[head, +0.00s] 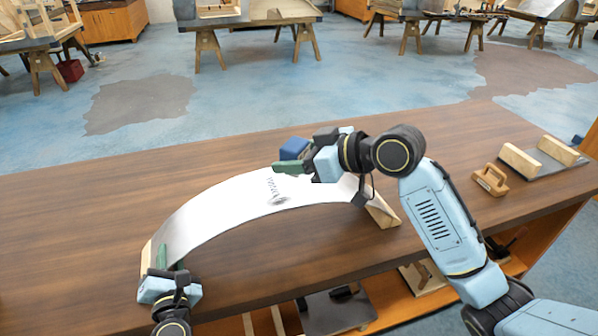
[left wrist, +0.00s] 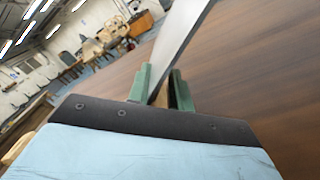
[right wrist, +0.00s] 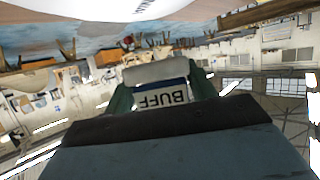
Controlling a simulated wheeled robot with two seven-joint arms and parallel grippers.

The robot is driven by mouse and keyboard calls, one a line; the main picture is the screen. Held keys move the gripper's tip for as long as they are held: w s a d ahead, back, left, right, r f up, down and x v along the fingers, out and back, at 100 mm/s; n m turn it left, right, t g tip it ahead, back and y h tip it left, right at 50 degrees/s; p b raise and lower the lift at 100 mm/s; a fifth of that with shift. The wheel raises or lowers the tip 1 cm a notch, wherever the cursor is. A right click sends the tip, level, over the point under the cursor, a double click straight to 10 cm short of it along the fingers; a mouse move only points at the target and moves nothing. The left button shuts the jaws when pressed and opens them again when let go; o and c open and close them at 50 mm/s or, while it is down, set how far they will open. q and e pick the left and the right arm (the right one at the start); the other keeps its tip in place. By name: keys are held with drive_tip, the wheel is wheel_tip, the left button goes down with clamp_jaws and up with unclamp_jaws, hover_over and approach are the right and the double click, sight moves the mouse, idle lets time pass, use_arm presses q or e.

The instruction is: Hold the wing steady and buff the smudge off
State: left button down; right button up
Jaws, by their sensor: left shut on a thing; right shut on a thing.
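The wing (head: 222,206) is a curved, shiny metal sheet arched over the table, its ends at wooden blocks. A dark smudge (head: 279,198) with scribble-like marks lies near the middle of its arch. My left gripper (head: 174,266) is shut on the wing's left end; the left wrist view shows its green fingers around the sheet (left wrist: 182,42). My right gripper (head: 293,166) is shut on a blue buffing block (head: 294,148), near the wing's far edge, above the smudge in the picture. The right wrist view shows the block's BUFF label (right wrist: 160,98) and pale pad, apart from the wing (right wrist: 125,8).
The brown table (head: 70,220) is mostly bare to the left. At right lie a wooden-handled tool (head: 491,180) and a dark board with wooden blocks (head: 521,159). A wooden block (head: 383,213) stands at the wing's right end. Lower shelves hold boards.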

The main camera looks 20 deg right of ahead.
sight(260, 209)
drive_tip(key=shift+f, duration=3.35)
use_arm(q)
drive_tip(key=shift+r, duration=0.1)
use_arm(e)
drive_tip(key=shift+a+f, duration=0.15)
drive_tip(key=shift+f, duration=0.5)
drive_tip(key=shift+s+a, duration=0.2)
drive_tip(key=shift+a, duration=3.5)
drive_tip(key=shift+w+d, duration=0.15)
drive_tip(key=shift+d, duration=1.8)
drive_tip(key=shift+w+d, duration=0.1)
drive_tip(key=shift+d, duration=1.85)
drive_tip(key=shift+r, duration=4.15)
use_arm(q)
drive_tip(key=c, duration=1.2)
unclamp_jaws()
drive_tip(key=shift+o, duration=0.2)
drive_tip(key=s, duration=1.2)
drive_tip(key=shift+d, duration=0.3)
